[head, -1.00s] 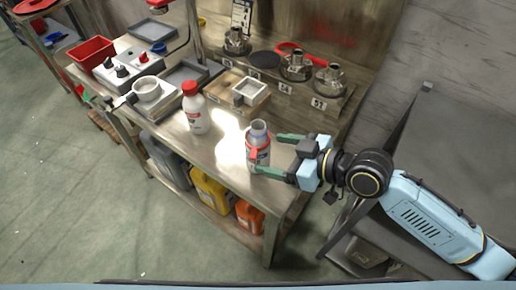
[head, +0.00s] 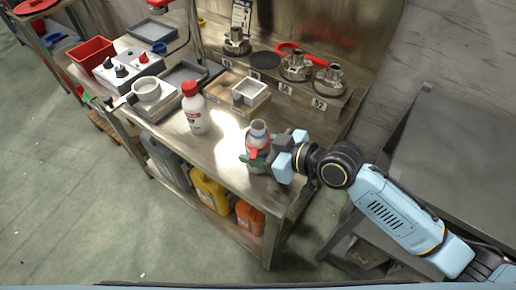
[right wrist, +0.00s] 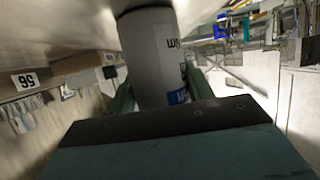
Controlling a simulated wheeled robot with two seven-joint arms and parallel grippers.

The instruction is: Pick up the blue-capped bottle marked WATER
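A bottle with a grey-blue top (head: 259,131) and some red on its side stands upright near the right end of the workbench. My right gripper (head: 262,158) has a green finger across the bottle's near side; the far finger is mostly hidden. In the right wrist view, the pale grey bottle (right wrist: 152,60) stands between the two green fingers, close to both. Dark lettering and a blue patch show, but the word is not readable. Contact is unclear. A white bottle with a red cap (head: 194,108) stands to the left. My left gripper is out of view.
Behind are a block with a square socket (head: 250,92) and a shelf of metal fittings (head: 297,68) with number tags. A grey tray (head: 183,77) and a red bin (head: 93,53) lie left. A dark table (head: 440,150) stands right. Bare bench surrounds the bottle.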

